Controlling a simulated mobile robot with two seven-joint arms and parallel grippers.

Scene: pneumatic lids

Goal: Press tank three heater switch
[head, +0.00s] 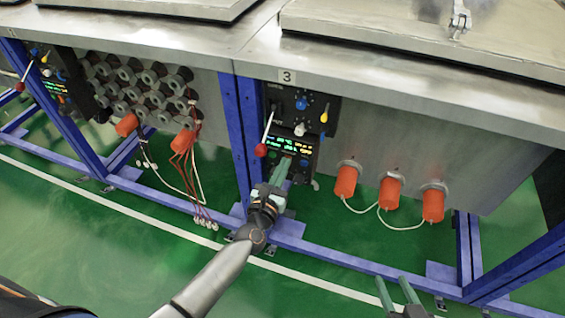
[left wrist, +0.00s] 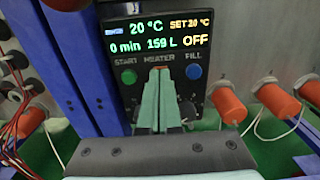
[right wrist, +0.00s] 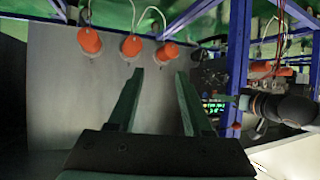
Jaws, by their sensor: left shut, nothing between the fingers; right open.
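The tank three control panel (head: 303,140) is on the tank front below the "3" label (head: 287,76). In the left wrist view its display (left wrist: 158,37) reads 20 °C, SET 20 °C, 0 min, 159 L and OFF. Below it are a green START button (left wrist: 128,76), the HEATER label and a blue FILL button (left wrist: 194,72). My left gripper (head: 284,165) is shut and empty, its fingertips (left wrist: 160,71) just under the HEATER label. They hide the heater switch; I cannot tell whether they touch it. My right gripper (head: 393,281) is open and empty, low at the right; its fingers show in the right wrist view (right wrist: 160,73).
A red-knobbed lever (head: 262,149) stands left of the panel, beside a blue frame post (head: 238,130). Orange heater caps (head: 390,192) with white wires stick out to the right. Another panel (head: 55,85) is at the far left.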

